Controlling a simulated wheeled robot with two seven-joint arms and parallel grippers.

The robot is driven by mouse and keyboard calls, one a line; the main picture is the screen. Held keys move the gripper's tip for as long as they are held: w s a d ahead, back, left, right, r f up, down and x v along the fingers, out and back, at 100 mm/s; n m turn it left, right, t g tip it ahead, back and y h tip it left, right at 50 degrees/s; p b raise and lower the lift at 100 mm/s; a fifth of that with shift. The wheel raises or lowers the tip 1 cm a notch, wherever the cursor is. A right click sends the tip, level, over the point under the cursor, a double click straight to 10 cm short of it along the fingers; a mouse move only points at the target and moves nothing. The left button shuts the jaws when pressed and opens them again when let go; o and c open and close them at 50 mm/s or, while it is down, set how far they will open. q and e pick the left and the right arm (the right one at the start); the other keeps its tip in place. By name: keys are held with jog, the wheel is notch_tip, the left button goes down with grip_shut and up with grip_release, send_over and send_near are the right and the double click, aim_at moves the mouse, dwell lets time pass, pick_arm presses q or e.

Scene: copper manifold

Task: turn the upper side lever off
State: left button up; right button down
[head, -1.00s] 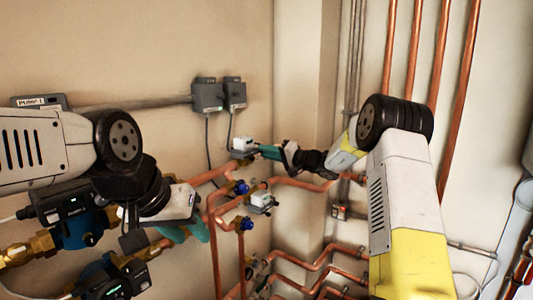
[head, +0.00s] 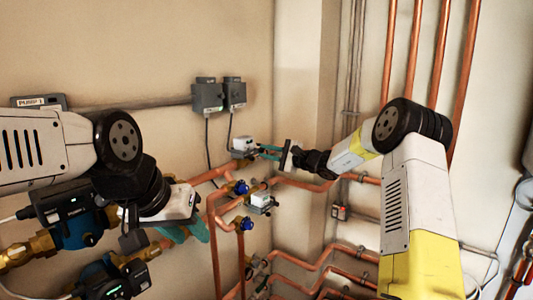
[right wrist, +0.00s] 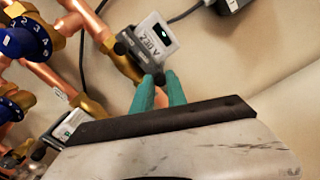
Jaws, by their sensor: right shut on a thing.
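The upper valve box (head: 243,146) is a small light-grey unit on a copper pipe near the wall corner.
A second valve box (head: 261,200) with blue dials (head: 241,187) sits just below. Copper pipes (head: 290,183) run around them. Two dark grey wall boxes (head: 208,97) with hanging cables are above. Pumps (head: 80,230) stand at left. The wall corner is close to the right gripper.

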jog(key=shift+m, duration=2.1)
jog(key=shift+f, duration=0.1)
jog(key=c, duration=1.3)
grip_release()
jog(key=shift+v, duration=3.95)
